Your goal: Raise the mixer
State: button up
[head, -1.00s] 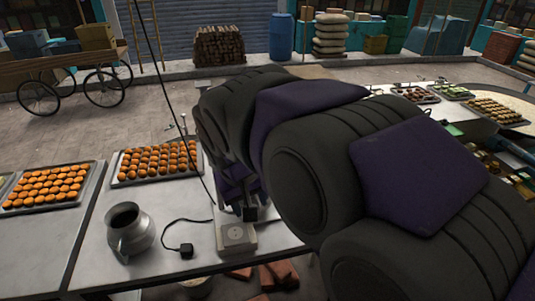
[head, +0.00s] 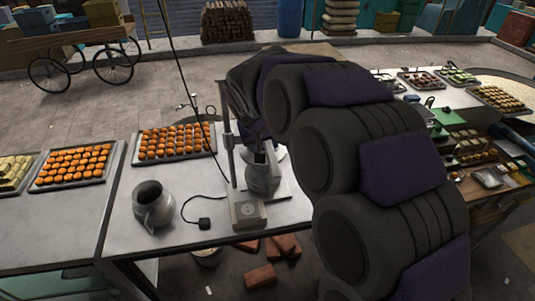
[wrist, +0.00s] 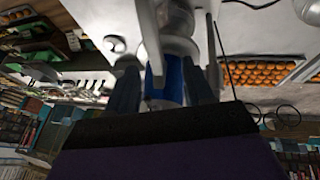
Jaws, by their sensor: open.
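The mixer stands on the metal table, with a pale base (head: 249,212) and an upright post (head: 231,165). A metal pot (head: 263,180) sits beside the post, under the mixer's head. In the wrist view, the mixer's blue motor body (wrist: 172,80) shows between the two dark fingers of my gripper (wrist: 163,82). The fingers are apart on either side of it; I cannot tell whether they touch it. The silvery post (wrist: 150,40) also shows there. In the head view my arm hides the mixer's head and most of my gripper.
A metal jug (head: 154,206) and a black plug with cord (head: 204,223) are left of the mixer. A tray of orange sweets (head: 175,144) is behind them, another (head: 74,167) further left. Bricks (head: 262,277) lie on the floor. Bare tabletop (head: 130,180) shows around the jug.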

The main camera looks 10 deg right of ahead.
aim_at(271, 155)
jog(key=x, duration=0.3)
jog(key=d+x, duration=0.1)
jog(key=x, duration=0.2)
jog(key=d+p+x, duration=0.1)
jog(key=x, duration=0.2)
jog(key=shift+s+r, duration=0.1)
jog(key=shift+r, duration=0.15)
jog(key=shift+a+f, duration=0.3)
jog(key=shift+a, duration=0.5)
jog(key=shift+d, duration=0.6)
jog(key=c, duration=0.6)
jog(key=shift+w+a, duration=0.2)
grip_shut()
